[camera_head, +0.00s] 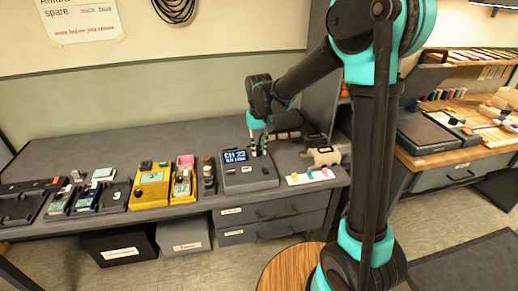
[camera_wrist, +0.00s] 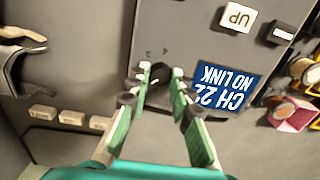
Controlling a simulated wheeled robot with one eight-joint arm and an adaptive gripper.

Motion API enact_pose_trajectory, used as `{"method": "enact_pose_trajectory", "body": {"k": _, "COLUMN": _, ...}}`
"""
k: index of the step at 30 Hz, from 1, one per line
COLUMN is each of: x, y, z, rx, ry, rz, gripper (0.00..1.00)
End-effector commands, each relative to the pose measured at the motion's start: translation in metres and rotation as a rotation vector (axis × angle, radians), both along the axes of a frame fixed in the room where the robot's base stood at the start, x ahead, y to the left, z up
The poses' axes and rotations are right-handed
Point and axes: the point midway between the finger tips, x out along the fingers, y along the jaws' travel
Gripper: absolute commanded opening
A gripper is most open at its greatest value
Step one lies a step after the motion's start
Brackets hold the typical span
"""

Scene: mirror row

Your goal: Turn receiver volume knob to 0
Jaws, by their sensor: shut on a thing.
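The receiver (camera_head: 250,184) is a grey box on the bench, left of my arm's column. Its blue screen reads "CH 22" and, in the wrist view (camera_wrist: 225,85), also "NO LINK". A small black round knob (camera_wrist: 160,73) sits on its top face beside the screen. My gripper (camera_wrist: 161,76) has its two green-padded fingers on either side of the knob, shut on it. In the head view my gripper (camera_head: 262,153) comes down onto the receiver's right part.
The receiver also carries a white "UP" button (camera_wrist: 237,17) and a black-and-white switch (camera_wrist: 284,32). Yellow devices (camera_head: 150,188) stand to its left. A white strip with coloured pieces (camera_head: 310,176) and a beige object (camera_head: 326,157) lie to its right.

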Motion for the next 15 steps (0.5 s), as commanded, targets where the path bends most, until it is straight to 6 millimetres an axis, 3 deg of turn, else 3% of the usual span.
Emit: {"method": "enact_pose_trajectory", "body": {"k": 15, "x": 0.0006, "y": 0.0002, "z": 0.0003, "rx": 0.0, "ry": -0.001, "rz": 0.478, "gripper": 0.0}}
